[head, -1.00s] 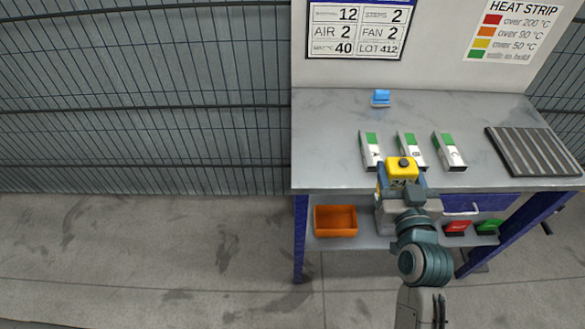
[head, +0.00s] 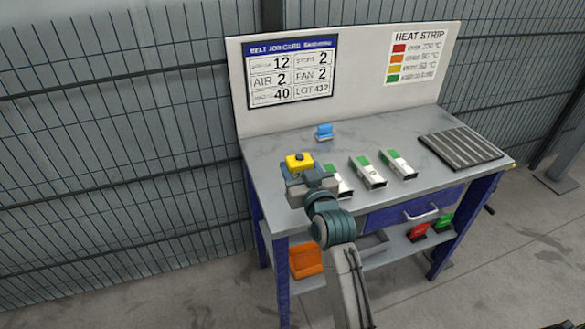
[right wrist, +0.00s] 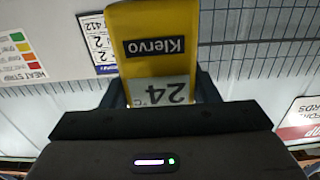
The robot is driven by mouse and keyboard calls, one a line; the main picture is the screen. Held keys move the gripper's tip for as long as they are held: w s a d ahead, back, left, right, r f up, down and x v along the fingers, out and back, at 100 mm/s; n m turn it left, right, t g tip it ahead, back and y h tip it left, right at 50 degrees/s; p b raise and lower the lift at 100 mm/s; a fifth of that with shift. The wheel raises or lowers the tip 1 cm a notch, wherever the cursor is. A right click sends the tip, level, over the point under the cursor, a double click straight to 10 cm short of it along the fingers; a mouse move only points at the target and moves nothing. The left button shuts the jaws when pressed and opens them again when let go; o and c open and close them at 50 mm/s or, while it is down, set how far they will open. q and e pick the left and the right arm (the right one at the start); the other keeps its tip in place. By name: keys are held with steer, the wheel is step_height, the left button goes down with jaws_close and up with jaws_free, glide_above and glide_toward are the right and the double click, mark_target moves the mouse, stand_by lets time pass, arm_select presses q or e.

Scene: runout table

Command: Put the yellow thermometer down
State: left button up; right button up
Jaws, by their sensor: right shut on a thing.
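The yellow thermometer (head: 299,162) is in my right gripper (head: 298,178), above the front left part of the grey table (head: 262,158). In the right wrist view the thermometer (right wrist: 155,45) shows the name Klervo and a display reading 24 °C, upside down. The right gripper (right wrist: 160,95) is shut on it, with a finger on each side. In the head view I cannot tell how far it is above the tabletop. My left gripper is not in view.
Several white-and-green pieces (head: 367,172) lie along the table's front. A blue item (head: 324,132) stands behind them, and a ribbed dark mat (head: 460,147) lies at right. Below are an orange bin (head: 306,262), a red item (head: 418,232) and a green item (head: 443,223). The back of the tabletop is mostly clear.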

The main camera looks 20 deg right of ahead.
steer(key=w, duration=0.3)
steer(key=shift+w+a+f, duration=0.1)
steer(key=shift+w+a, duration=0.05)
steer(key=shift+w, duration=0.25)
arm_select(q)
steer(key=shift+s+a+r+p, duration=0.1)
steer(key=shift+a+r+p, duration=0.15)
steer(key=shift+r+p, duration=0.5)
arm_select(e)
step_height(320, 180, down, 4)
steer(key=shift+r, duration=0.2)
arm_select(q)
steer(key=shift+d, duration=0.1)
arm_select(e)
steer(key=shift+f, duration=0.1)
steer(key=o, duration=0.8)
steer(key=shift+o, duration=0.2)
